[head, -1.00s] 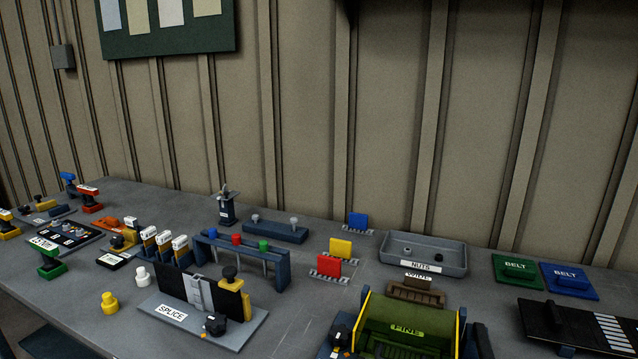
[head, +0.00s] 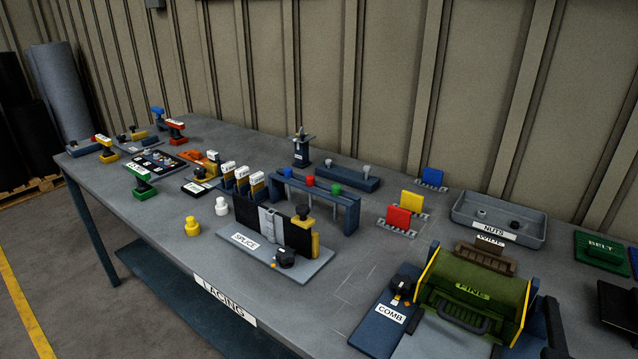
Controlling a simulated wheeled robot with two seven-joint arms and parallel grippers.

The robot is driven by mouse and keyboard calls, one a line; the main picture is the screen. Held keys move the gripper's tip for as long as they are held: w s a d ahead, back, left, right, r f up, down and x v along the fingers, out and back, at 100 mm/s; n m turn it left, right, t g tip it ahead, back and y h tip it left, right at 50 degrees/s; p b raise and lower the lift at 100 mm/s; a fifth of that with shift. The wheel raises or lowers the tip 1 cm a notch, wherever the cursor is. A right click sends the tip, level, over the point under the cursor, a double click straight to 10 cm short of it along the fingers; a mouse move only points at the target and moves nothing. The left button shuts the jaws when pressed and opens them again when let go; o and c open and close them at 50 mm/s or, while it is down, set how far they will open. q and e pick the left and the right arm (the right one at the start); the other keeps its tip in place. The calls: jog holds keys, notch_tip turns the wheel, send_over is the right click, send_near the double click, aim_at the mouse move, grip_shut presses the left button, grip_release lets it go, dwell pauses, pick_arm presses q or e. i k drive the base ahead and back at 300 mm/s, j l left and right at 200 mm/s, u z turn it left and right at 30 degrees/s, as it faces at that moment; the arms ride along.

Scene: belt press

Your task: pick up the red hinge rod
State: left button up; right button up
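A dark blue rack (head: 352,212) stands near the middle of the table, behind the splice station. Several rods hang through its top bar, with coloured knobs above. The red hinge rod shows its red knob (head: 310,181) in the middle, between a blue knob (head: 287,172) and a green knob (head: 336,189). Neither of my grippers is in view.
The splice plate (head: 310,262) with dark upright belt pieces stands in front of the rack. The green press (head: 475,290) is at the right front. Bare table lies between rack and press.

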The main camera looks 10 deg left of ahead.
aim_at(310, 178)
jog(key=i+j+z, duration=0.1)
jog(key=j+z, duration=0.85)
jog(key=i, duration=0.05)
